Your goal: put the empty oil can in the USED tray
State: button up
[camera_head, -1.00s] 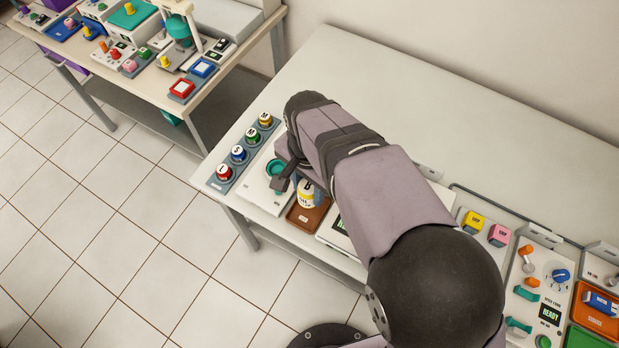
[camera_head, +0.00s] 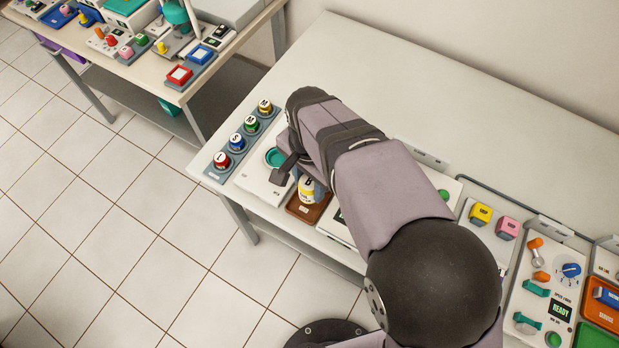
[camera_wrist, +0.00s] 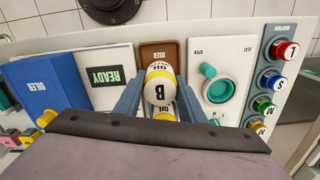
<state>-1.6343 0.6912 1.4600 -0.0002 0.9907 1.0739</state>
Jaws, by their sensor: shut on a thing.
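The oil can (camera_head: 308,189) is white and yellow with a black B. My gripper (camera_wrist: 160,84) is shut on it, with one blue-grey finger on each side in the wrist view, where the can (camera_wrist: 159,88) is near the middle. The brown USED tray (camera_head: 301,211) is at the table's front edge. The can is at the tray's back part in the head view, and the tray (camera_wrist: 156,47) shows just beyond it in the wrist view. Whether the can touches the tray floor is unclear. My arm hides part of the area behind the can.
A white unit with a teal round holder (camera_wrist: 218,90) stands beside the tray. Beyond it is a rack of several coloured, lettered caps (camera_head: 237,142). On the other side are the READY display (camera_wrist: 105,76) and the blue OILER box (camera_wrist: 48,90). The table's back is clear.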

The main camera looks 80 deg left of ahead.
jog(key=shift+f+b, duration=0.65)
jog(key=shift+f, duration=1)
jog(key=o, duration=1.2)
jog(key=shift+r+b, duration=0.35)
jog(key=shift+r, duration=3.25)
